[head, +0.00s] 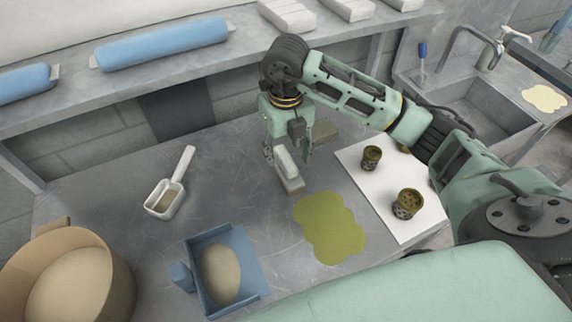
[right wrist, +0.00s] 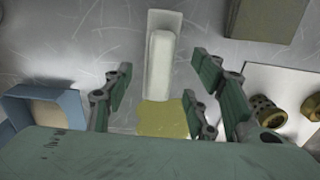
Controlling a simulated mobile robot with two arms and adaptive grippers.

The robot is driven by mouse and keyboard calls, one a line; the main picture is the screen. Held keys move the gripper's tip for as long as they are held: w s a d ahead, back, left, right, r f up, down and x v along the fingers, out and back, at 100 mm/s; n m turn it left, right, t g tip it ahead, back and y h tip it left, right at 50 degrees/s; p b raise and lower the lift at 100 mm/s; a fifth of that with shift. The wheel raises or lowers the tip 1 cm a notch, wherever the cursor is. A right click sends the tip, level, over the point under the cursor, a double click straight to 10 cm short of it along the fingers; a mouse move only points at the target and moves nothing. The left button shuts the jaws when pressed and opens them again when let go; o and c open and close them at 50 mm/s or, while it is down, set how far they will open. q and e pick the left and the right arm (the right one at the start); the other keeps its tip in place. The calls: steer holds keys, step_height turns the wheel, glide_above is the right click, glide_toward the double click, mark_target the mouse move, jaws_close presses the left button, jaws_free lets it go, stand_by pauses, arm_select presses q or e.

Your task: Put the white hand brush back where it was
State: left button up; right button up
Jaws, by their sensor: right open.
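The white hand brush (head: 288,170) is on the grey steel table, left of the white board. It also shows in the right wrist view (right wrist: 162,62), upper middle, with its near end reaching toward the space between the fingers. My right gripper (head: 287,152) is open just above the brush, partly covering it in the head view. In the right wrist view its fingers (right wrist: 160,84) stand apart on either side of the brush's line, and I see no finger touching it. My left gripper is not in view.
A yellow-green puddle (head: 331,229) lies in front of the brush. A white board (head: 395,205) carries brown metal parts (head: 407,204). A grey-brown block (head: 324,131) is behind the gripper. A white scoop (head: 167,198), blue tray (head: 253,290) and tan tub (head: 118,275) stand left.

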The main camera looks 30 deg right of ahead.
mark_target(286, 158)
steer(key=shift+r, duration=2.75)
steer(key=shift+s, duration=0.15)
